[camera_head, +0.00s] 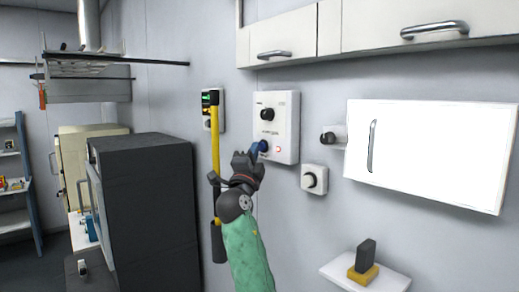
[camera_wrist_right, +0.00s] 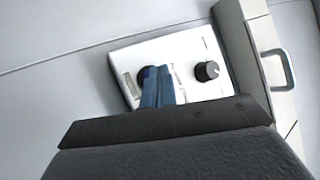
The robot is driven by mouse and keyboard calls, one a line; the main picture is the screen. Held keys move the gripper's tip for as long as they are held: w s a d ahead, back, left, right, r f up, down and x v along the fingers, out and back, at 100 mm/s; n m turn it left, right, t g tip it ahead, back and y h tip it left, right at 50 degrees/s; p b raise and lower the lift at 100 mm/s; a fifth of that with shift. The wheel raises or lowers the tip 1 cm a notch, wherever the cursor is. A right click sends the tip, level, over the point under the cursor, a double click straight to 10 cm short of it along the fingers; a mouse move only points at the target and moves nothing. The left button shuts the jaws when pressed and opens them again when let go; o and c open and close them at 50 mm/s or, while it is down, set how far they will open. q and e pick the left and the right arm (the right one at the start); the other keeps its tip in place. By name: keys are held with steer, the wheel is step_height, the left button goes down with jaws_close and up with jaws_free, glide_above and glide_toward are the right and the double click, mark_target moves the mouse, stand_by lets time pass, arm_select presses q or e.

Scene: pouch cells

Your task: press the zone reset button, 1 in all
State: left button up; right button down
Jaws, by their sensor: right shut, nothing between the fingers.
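A white control box (camera_head: 287,128) is mounted on the wall, with a black knob (camera_head: 267,114) on its upper part and a small red light (camera_head: 277,150) low on its face. The knob also shows in the wrist view (camera_wrist_right: 207,71). My right gripper (camera_head: 259,147) is at the lower part of the box; its blue fingers (camera_wrist_right: 157,86) are shut and empty. In the wrist view a dark round part (camera_wrist_right: 144,73) of the box, likely the button, is mostly hidden behind the fingertips. I cannot tell whether they touch it. My left gripper is not in view.
Cabinets (camera_head: 400,25) hang above.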

steer(key=shift+w+d, duration=0.1)
steer(key=shift+d, duration=0.05)
stand_by(0.5)
steer(key=shift+s+a+b, duration=0.55)
steer(key=shift+a+b, duration=0.2)
steer(key=shift+b, duration=0.5)
